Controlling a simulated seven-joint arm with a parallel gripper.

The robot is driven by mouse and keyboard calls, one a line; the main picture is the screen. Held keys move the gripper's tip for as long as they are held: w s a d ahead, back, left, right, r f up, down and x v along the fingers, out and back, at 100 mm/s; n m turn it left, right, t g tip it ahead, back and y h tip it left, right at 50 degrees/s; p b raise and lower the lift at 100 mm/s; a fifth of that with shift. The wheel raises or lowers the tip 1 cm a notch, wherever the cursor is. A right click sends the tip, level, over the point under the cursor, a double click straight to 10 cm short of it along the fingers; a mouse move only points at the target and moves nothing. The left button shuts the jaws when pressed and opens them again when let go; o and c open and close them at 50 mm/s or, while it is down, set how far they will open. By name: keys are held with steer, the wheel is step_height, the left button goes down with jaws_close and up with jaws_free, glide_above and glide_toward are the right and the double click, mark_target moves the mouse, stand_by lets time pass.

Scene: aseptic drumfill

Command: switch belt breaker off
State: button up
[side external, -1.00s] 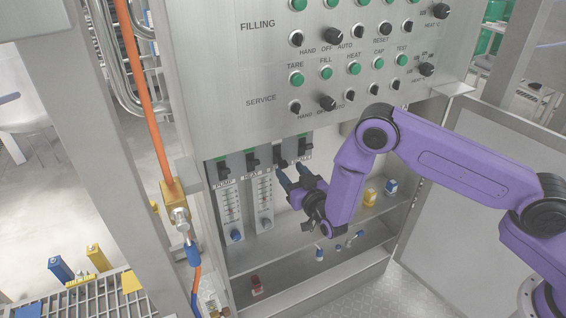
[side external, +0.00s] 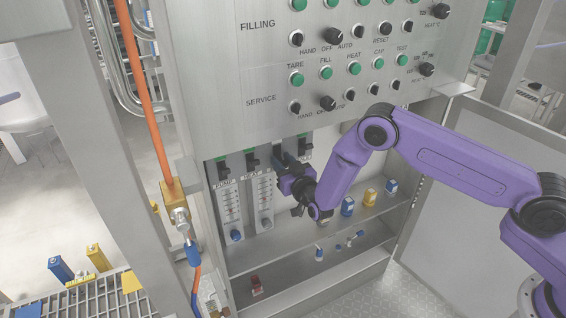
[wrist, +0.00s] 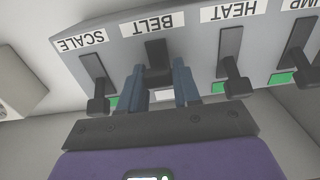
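The belt breaker (wrist: 158,62) is a black lever under the label BELT, which reads upside down in the wrist view. Its knob sits nearer its label than the neighbouring knobs do, and a pale patch shows where the others show green. My gripper (wrist: 159,88) is open, with one blue-grey finger on each side of this lever; narrow gaps seem to show, and contact is unclear. In the side view my gripper (side external: 282,168) is at the breaker row and hides most of the belt breaker.
The scale breaker (wrist: 95,80) and heat breaker (wrist: 232,65) stand close on either side, with the pump breaker (wrist: 301,45) beyond. Two flow gauges (side external: 264,200) hang below the row.

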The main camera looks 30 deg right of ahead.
steer(key=shift+f+t, duration=0.3)
steer(key=shift+t, duration=0.3)
steer(key=shift+w+f+t, duration=0.1)
steer(key=shift+f+t, duration=0.1)
steer(key=shift+t, duration=0.7)
steer(key=o, duration=1)
steer(key=shift+c, duration=0.2)
steer(key=v, duration=1.7)
steer(key=shift+f, duration=0.1)
